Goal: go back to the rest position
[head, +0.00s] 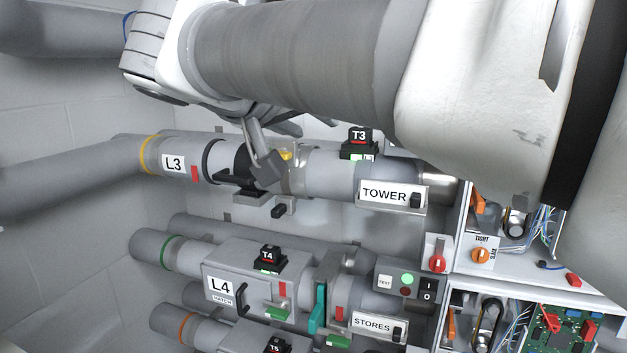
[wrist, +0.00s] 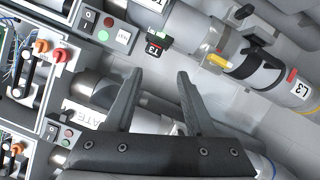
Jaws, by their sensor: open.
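My gripper (head: 268,160) hangs under my arm in the head view, in front of the grey L3 tube (head: 325,172). One finger overlaps the tube near its black collar; I cannot tell from this view whether it touches. In the wrist view my gripper (wrist: 159,74) has its two dark fingers spread apart with nothing between them. The L3 tube (wrist: 225,45) runs beyond the fingertips to the upper right. My arm hides part of the wall and the upper tubes in the head view.
The T3 box (head: 358,143) sits on the L3 tube, left of the TOWER plate (head: 384,194). The L4 housing (head: 228,263) with its teal lever (head: 318,308) lies below. Open electrical cabinets (head: 540,285) stand at right. Bare wall (head: 50,240) shows at left.

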